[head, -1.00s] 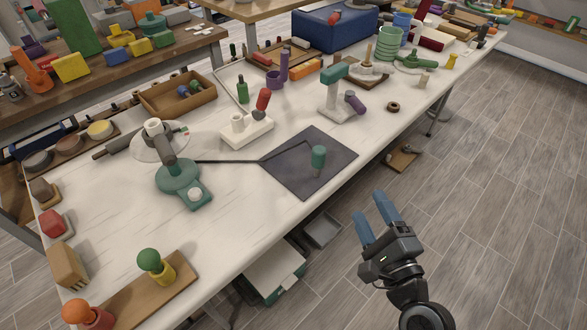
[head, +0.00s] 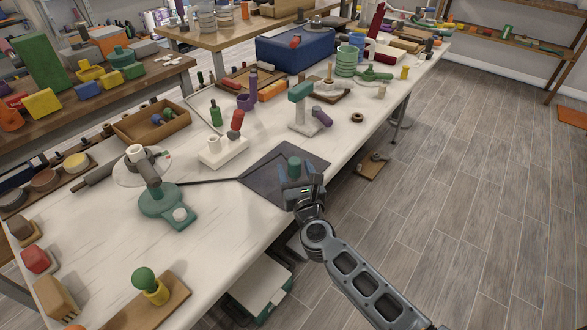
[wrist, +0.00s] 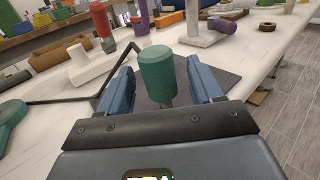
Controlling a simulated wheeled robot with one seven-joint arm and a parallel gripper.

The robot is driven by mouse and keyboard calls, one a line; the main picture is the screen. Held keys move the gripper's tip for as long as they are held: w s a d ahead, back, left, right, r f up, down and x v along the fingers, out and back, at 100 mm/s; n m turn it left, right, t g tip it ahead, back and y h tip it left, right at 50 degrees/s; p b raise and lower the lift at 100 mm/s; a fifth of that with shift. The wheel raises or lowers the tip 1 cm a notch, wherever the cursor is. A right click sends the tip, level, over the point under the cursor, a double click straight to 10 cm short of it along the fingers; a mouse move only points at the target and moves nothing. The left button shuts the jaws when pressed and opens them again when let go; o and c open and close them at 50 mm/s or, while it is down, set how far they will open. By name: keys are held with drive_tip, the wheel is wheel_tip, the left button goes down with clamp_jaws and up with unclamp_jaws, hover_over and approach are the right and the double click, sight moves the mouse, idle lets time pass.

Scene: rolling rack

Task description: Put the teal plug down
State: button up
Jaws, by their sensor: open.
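The teal plug (head: 294,166) stands upright on the dark grey mat (head: 262,172) on the white table. In the wrist view the teal plug (wrist: 158,73) shows a wide teal head above a narrower grey stem. My gripper (head: 296,180) is at the mat, on the near side of the plug. In the wrist view my gripper's (wrist: 160,85) blue fingers are open, one on each side of the plug, with gaps visible between them and it. The foot of the plug is hidden behind my gripper.
A white block holding a red-topped peg (head: 224,151) stands left of the mat. A grey stand with a teal top (head: 302,112) is behind it. A round teal base (head: 160,200) lies at the left.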

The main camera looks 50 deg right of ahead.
sight(293, 161)
drive_tip(key=shift+x, duration=1.45)
drive_tip(key=shift+c, duration=0.2)
drive_tip(key=c, duration=1.1)
drive_tip(key=shift+r+p, duration=0.35)
drive_tip(key=shift+r, duration=0.15)
drive_tip(key=s+d+r+p, duration=0.4)
drive_tip(key=s+d+r, duration=0.4)
drive_tip(key=r, duration=0.2)
drive_tip(key=shift+s, duration=0.2)
